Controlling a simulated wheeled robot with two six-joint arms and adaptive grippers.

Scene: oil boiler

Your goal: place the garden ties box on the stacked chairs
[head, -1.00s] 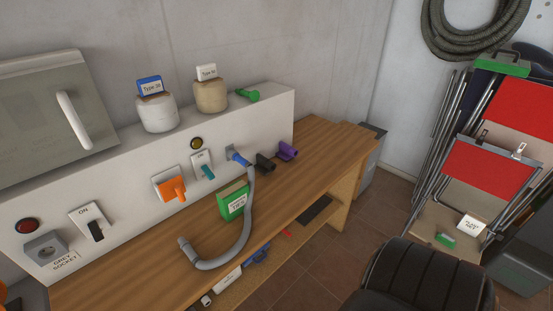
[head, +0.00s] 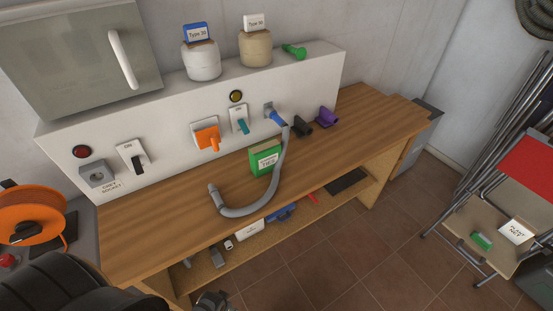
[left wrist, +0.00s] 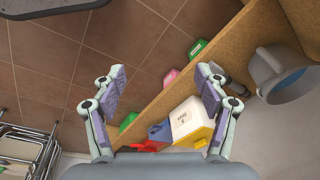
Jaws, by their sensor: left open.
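The garden ties box is most likely the green box with a white label (head: 265,158) standing on the wooden bench, beside the curved grey hose; its print is too small to read surely. The stacked chairs (head: 480,225) are at the right edge of the head view, with a red back and a wooden seat. The left gripper (left wrist: 163,78) shows in the left wrist view, open and empty, its fingers wide apart. I cannot make it out surely in the head view. The right gripper is not in view.
The grey hose (head: 232,212) curves across the bench top (head: 165,228). A small green item (head: 481,240) and a white box (head: 516,231) occupy part of the chair seat. An orange reel (head: 28,213) is at left. Tiled floor (head: 350,245) is clear between bench and chairs.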

